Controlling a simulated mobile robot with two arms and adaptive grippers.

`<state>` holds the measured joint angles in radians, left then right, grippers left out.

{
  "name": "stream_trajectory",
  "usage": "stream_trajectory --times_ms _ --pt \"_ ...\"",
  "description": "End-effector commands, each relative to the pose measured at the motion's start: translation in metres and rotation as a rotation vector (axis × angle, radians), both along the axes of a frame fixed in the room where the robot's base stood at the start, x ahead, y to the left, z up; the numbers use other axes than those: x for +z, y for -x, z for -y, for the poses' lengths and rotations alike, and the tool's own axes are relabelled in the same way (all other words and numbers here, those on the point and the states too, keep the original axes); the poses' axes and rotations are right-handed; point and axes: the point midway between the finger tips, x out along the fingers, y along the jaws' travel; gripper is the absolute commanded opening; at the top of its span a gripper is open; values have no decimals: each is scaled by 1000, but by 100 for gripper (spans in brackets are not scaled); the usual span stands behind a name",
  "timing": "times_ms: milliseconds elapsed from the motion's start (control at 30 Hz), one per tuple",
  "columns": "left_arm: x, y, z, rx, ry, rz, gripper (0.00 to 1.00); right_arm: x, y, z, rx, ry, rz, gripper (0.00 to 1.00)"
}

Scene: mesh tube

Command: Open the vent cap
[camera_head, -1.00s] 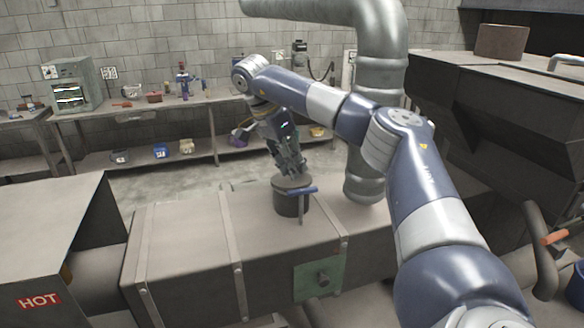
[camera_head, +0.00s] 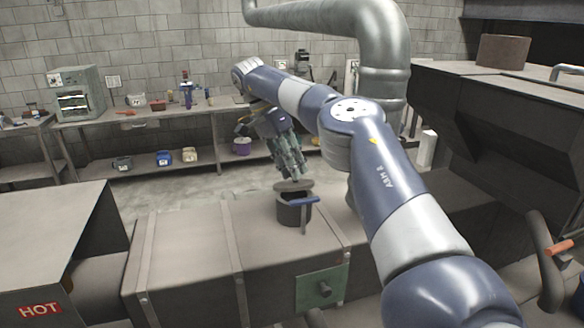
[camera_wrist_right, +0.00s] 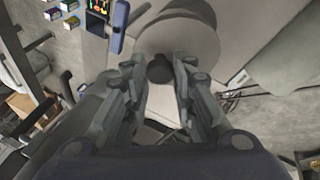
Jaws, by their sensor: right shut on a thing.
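The vent is a short dark cylinder (camera_head: 292,213) standing on top of the long grey duct. Its round grey vent cap (camera_head: 294,185) is lifted, and a dark opening shows beneath it. A blue-handled lever (camera_head: 304,201) is at the vent's front. My right gripper (camera_head: 291,176) reaches down from behind to the cap. In the right wrist view my right gripper (camera_wrist_right: 160,76) is closed on the dark round knob (camera_wrist_right: 159,68) of the cap (camera_wrist_right: 185,38). The fingers hide part of the cap. My left gripper is out of view.
The grey duct (camera_head: 190,250) runs across the front, with a green plate (camera_head: 320,290) on its side. A large silver pipe (camera_head: 384,80) rises behind my right arm. A box marked HOT (camera_head: 45,250) is at left. A cluttered workbench (camera_head: 150,113) stands at the back wall.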

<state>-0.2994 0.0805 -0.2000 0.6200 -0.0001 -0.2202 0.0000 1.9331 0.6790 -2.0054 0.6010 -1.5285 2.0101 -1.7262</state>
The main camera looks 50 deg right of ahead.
Motion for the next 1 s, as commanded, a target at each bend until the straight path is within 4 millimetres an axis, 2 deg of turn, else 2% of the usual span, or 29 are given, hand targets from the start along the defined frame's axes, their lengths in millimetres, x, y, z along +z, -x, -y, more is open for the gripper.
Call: stream_trajectory --times_ms 167,200,733,1000 --pt "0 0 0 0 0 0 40 2 -1 1 0 7 6 0" --pt "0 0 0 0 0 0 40 2 -1 1 -1 7 6 31" --pt "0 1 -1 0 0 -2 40 0 0 1 0 4 2 32" --pt "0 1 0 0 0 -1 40 -7 4 -2 5 16 23 32"
